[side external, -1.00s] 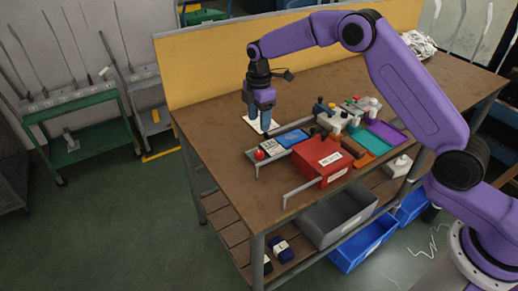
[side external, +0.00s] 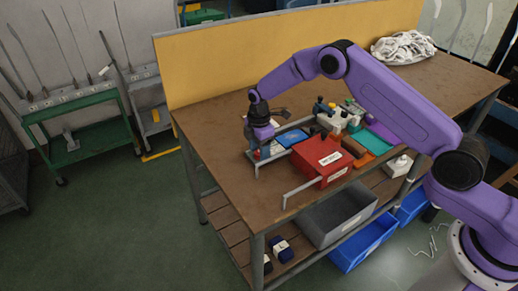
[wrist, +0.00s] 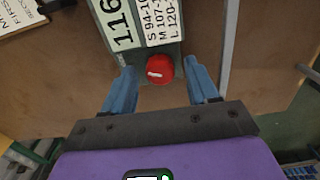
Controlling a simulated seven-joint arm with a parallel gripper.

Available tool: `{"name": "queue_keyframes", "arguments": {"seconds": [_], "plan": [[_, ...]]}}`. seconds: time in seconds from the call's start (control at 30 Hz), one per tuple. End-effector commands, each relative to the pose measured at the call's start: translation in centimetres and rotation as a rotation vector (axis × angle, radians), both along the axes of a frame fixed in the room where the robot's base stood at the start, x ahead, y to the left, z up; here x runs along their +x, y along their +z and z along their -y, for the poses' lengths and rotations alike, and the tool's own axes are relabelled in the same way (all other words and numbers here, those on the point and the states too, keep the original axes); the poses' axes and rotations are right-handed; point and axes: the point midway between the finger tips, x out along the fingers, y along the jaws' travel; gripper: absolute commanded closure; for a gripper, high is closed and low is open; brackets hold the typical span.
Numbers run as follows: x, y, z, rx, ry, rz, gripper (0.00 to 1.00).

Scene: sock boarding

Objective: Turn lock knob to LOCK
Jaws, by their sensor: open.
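The red lock knob (wrist: 159,69) sits at the end of a grey panel in the wrist view, with a white pointer mark on its face lying roughly sideways. My gripper (wrist: 161,78) is open, with one blue finger on each side of the knob and a gap on both sides. No touch shows. In the side external view my gripper (side external: 261,152) is lowered at the near left end of the fixture and mostly hides the knob. No readable LOCK marking shows beside the knob.
A label plate reading 116 (wrist: 118,25) lies just beyond the knob. A red box (side external: 322,160) and a blue panel (side external: 291,138) stand right of my gripper. A metal rail (side external: 303,189) is at the table's front. The left of the brown table is clear.

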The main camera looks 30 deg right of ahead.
Motion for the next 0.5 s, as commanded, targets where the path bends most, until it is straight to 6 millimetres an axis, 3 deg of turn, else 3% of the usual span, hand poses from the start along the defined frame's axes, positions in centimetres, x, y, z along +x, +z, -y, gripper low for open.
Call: {"name": "queue_keyframes", "arguments": {"seconds": [0.13, 0.3, 0.5], "plan": [[0.00, 0.02, 0.00, 0.000, 0.000, 0.000, 0.44], [0.00, 0.03, 0.00, 0.000, 0.000, 0.000, 0.97], [0.00, 0.04, 0.00, 0.000, -0.026, 0.000, 0.97]]}}
